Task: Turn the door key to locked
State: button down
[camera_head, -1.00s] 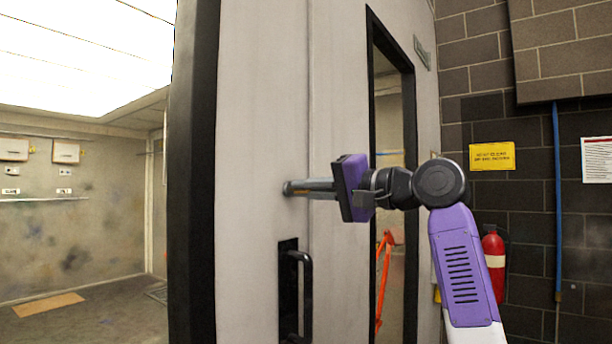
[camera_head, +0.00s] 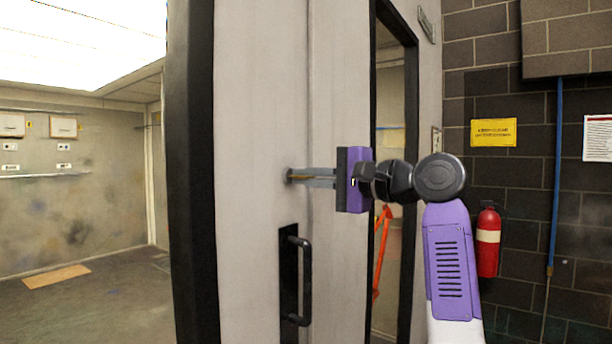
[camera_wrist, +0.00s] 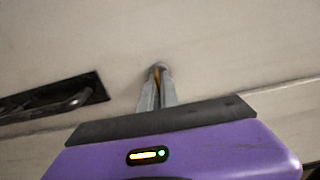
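The door key sits in the pale grey door (camera_head: 255,130), above the black handle. Only a little of the key (camera_wrist: 157,78) shows, as a brass-coloured strip between my fingers in the wrist view. My gripper (camera_head: 292,176) reaches the door face from the right, and its two grey fingers are closed around the key at the lock. The gripper's fingertips (camera_wrist: 158,70) also meet the door at a small round metal piece. The fingers hide most of the key, so its exact angle cannot be told.
The black door handle (camera_head: 304,285) is just below my gripper. A dark-framed window (camera_head: 392,150) with an orange object behind it is to the right. A red fire extinguisher (camera_head: 488,240) hangs on the block wall. The booth at left has open floor (camera_head: 100,305).

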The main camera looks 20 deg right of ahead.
jog(key=shift+d, duration=0.1)
jog(key=c, duration=1.6)
grip_release()
jog(key=b+v, duration=0.2)
jog(key=v, duration=0.5)
jog(key=shift+s+d+b, duration=0.2)
jog(key=shift+s+b, duration=0.1)
